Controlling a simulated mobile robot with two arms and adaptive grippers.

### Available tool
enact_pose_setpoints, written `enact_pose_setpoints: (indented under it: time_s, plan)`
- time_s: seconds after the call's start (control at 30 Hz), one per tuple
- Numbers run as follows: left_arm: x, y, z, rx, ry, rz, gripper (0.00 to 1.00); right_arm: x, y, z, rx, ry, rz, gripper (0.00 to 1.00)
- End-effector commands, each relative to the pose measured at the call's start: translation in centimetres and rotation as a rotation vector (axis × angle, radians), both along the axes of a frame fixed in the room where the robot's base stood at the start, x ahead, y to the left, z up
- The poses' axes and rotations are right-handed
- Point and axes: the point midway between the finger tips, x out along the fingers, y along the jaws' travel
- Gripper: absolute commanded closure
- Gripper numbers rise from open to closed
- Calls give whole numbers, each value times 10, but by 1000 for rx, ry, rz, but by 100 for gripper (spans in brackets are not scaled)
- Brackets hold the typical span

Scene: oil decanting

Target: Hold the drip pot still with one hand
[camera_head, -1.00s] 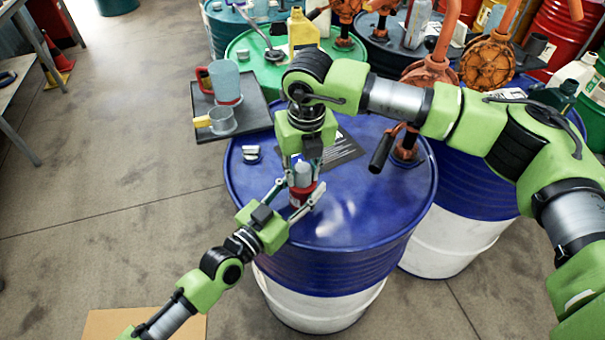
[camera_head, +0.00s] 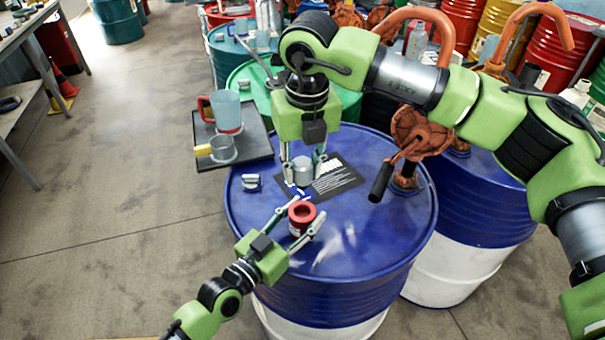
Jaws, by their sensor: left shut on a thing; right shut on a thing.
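The small red pot (camera_head: 302,211), which I take to be the drip pot, stands upright on the blue drum (camera_head: 255,230), with its round opening facing up. My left gripper (camera_head: 299,222) is shut on it, one finger on each side. My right gripper (camera_head: 304,181) hangs above and behind the pot, pointing down. It is shut on a grey cylindrical piece (camera_head: 302,170) with a blue and white lower end. This piece is apart from the pot's rim, as far as I can tell. The inside of the pot is too small to make out.
A dark tray (camera_head: 262,142) holds a blue jug (camera_head: 227,110) with a red handle and a grey mug (camera_head: 222,149). A small metal item (camera_head: 251,183) and a dark printed sheet (camera_head: 340,178) lie on the drum. An orange pump (camera_head: 420,130) stands right.

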Motion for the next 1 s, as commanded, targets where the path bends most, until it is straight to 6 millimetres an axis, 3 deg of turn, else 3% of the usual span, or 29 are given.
enact_pose_setpoints:
  time_s: [0.1, 0.13, 0.2, 0.63, 1.0]
  plan:
    - [0, 0, 0, 1, 1, 0, 89, 0, 0, 0, 0, 0, 0, 90]
    - [0, 0, 0, 1, 1, 0, 55, 0, 0, 0, 0, 0, 0, 90]
    - [0, 0, 0, 1, 1, 0, 38, 0, 0, 0, 0, 0, 0, 90]
    - [-5, 4, -1, 2, 1, 0, 38, 0, 0, 0, 0, 0, 0, 90]
    - [-61, 49, -2, 5, 3, -1, 38, 0, 0, 0, 0, 0, 0, 90]
